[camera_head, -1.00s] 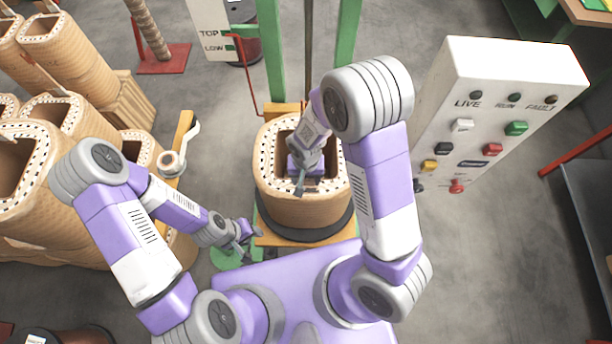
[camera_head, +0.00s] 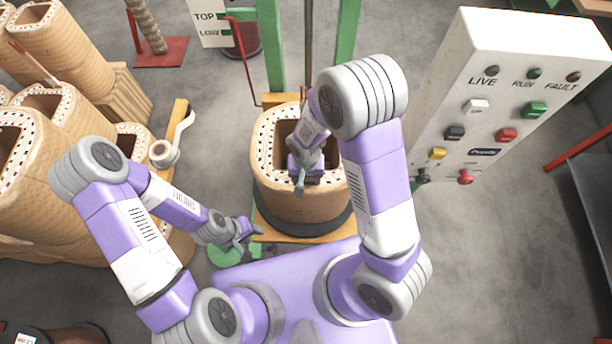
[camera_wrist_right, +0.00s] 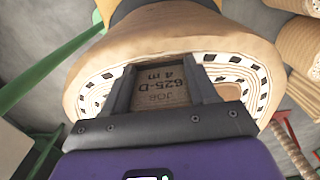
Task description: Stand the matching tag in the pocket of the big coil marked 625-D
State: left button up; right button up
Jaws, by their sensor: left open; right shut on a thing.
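The big coil (camera_head: 290,207) stands upright on a yellow stand in the middle of the head view, with a white, dotted top rim. My right gripper (camera_head: 301,184) is over the coil's near rim. In the right wrist view my right gripper (camera_wrist_right: 162,82) is shut on a brown tag (camera_wrist_right: 161,86), which reads "JOB 625-D 4 m" upside down. The coil (camera_wrist_right: 172,45) is right behind the tag in that view. I cannot tell whether the tag touches the coil, and its pocket is not clearly visible. My left gripper (camera_head: 246,234) is open and empty, left of the coil.
Several other wound coils (camera_head: 70,105) stand at the left. A white control box (camera_head: 505,100) with buttons and lamps stands at the right. Green posts (camera_head: 270,50) rise behind the big coil, beside a "TOP/LOW" sign (camera_head: 209,24).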

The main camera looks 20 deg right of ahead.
jog(key=shift+s+f, duration=0.1)
jog(key=shift+f, duration=0.05)
jog(key=o, duration=1.1)
jog(key=shift+a, duration=0.1)
jog(key=shift+f, duration=0.1)
jog(key=shift+s+d, duration=0.15)
jog(key=shift+d, duration=0.05)
notch_tip(320, 180, up, 8)
jog(key=p, duration=0.1)
jog(key=shift+w+a, duration=0.25)
jog(key=shift+a, duration=0.15)
